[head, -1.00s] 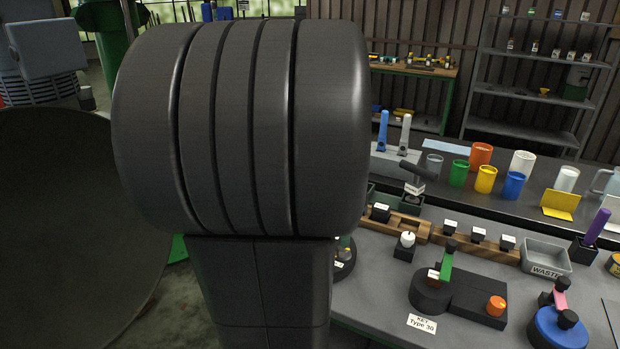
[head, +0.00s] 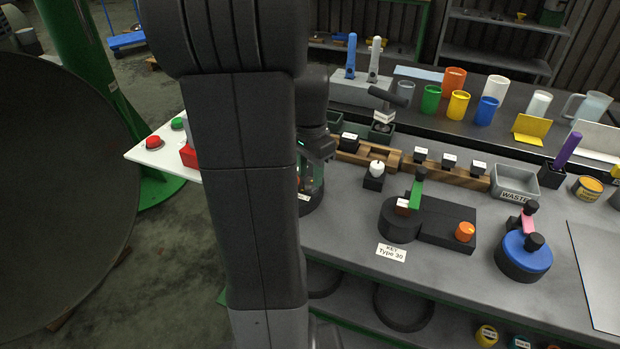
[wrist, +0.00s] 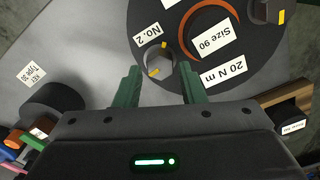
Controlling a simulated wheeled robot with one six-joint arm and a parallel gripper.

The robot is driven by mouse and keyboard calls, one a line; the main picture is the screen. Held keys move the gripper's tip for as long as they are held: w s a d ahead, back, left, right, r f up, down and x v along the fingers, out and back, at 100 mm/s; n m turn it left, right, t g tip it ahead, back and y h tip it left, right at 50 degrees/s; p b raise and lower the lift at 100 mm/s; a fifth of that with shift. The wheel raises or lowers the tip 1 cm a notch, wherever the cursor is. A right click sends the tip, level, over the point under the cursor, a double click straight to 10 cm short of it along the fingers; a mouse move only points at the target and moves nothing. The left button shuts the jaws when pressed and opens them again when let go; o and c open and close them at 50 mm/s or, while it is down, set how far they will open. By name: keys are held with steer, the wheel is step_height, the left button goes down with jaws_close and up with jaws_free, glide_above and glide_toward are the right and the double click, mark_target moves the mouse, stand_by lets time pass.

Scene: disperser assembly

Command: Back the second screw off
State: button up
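The screw marked No. 2 (wrist: 160,60) is a grey hex head with yellow marks, standing on a dark round disc (wrist: 256,48) in the wrist view. My gripper (wrist: 159,78) is open, with its green fingers on either side of the screw head and visible gaps to it. An orange ring (wrist: 238,30) labelled Size 90 and a 20 N m label (wrist: 225,70) lie on the disc. Another screw head (wrist: 264,12) with a yellow mark is at the upper right. In the head view my gripper (head: 312,178) is partly hidden behind my arm, as is most of the disc.
Right of the disc stand a white-topped part (head: 376,170), a black fixture with a green lever (head: 416,190), a blue round fixture (head: 523,260) and a grey waste bin (head: 514,182). Wooden holders (head: 455,172) lie behind. Bare grey tabletop (head: 340,225) shows in front.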

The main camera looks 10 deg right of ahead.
steer(key=shift+f, duration=0.95)
steer(key=c, duration=0.7)
